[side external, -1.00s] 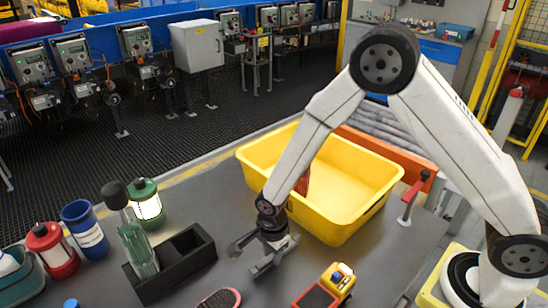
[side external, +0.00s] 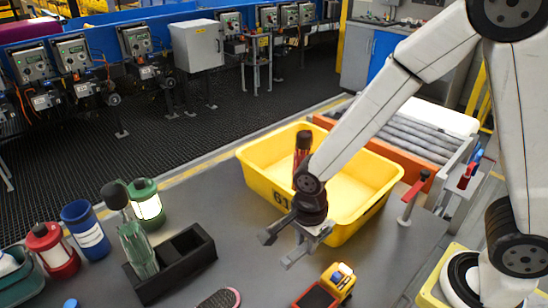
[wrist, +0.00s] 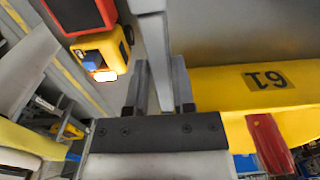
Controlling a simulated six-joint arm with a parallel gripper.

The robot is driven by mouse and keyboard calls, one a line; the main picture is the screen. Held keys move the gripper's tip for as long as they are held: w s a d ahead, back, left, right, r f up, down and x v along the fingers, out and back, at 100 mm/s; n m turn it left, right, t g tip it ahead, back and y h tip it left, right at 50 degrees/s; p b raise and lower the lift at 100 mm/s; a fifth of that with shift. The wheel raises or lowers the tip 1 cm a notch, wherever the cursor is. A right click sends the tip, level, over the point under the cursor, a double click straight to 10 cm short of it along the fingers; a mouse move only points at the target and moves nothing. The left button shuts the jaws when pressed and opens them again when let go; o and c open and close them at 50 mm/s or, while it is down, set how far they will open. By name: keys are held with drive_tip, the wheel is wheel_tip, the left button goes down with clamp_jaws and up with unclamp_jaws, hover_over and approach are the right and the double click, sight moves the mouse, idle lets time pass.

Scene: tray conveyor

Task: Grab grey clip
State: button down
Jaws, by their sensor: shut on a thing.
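My gripper (side external: 292,240) is above the grey table in front of the yellow bin. It points down and to the left in the side view. In the wrist view my gripper (wrist: 161,82) has a long grey bar between its two fingers, which looks like the grey clip (wrist: 160,45). The clip extends past the fingertips toward the top of that view. In the side view I cannot clearly separate the clip from the fingers.
The yellow bin (side external: 262,184) is right behind my gripper, with a dark red bottle (side external: 302,147) upright in it. A yellow and red toy truck (side external: 338,280) is at the front. A black holder (side external: 197,262) with a green bottle (side external: 138,250) stands left.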

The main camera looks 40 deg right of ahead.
drive_tip(key=shift+s+d+r, duration=0.25)
drive_tip(key=shift+s+r, duration=0.2)
drive_tip(key=shift+s, duration=0.5)
drive_tip(key=shift+s+d+r, duration=0.25)
drive_tip(key=shift+s+r, duration=0.15)
drive_tip(key=shift+s, duration=0.55)
drive_tip(key=shift+s+d+r, duration=0.25)
drive_tip(key=shift+s+r, duration=0.2)
drive_tip(key=shift+s, duration=0.5)
drive_tip(key=shift+r, duration=0.1)
